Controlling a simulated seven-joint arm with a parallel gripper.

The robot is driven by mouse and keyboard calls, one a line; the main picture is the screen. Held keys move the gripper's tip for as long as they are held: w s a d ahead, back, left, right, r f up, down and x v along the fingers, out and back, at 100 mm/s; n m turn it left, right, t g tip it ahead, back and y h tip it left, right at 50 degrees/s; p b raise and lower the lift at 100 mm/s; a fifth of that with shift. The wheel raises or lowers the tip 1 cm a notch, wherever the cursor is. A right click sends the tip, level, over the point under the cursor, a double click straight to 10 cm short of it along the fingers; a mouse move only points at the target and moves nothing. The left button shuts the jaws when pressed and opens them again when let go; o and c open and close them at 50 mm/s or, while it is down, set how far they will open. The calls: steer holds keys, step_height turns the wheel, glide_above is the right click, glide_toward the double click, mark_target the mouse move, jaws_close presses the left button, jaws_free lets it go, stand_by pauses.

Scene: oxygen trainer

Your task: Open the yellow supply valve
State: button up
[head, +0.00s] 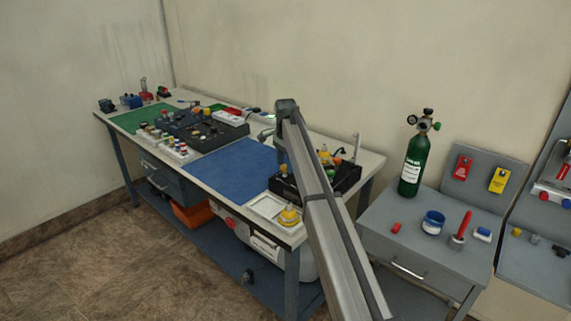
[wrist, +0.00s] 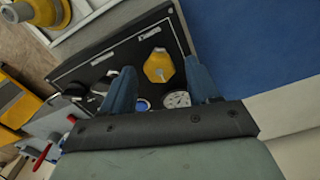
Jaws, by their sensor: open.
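The yellow supply valve knob (wrist: 158,66) is on a black panel (wrist: 105,60) in the wrist view. My gripper (wrist: 159,63) is open, with one blue finger on each side of the knob and a visible gap on both sides. I cannot tell how far the fingertips reach down beside it. In the head view the black panel (head: 345,184) is at the right end of the bench. My arm crosses in front of it and hides part of it. A yellow knob (head: 283,169) shows just left of my arm.
A pressure gauge (wrist: 177,99) and a blue-rimmed fitting (wrist: 142,103) lie close to my fingers. A yellow part (head: 290,214) sits by a white tray (head: 266,206) at the bench's front edge. The blue mat (head: 232,168) is clear. A green cylinder (head: 415,163) stands on the right cabinet.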

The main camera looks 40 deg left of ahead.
steer(key=shift+f, duration=0.2)
steer(key=shift+c, duration=0.2)
steer(key=c, duration=1)
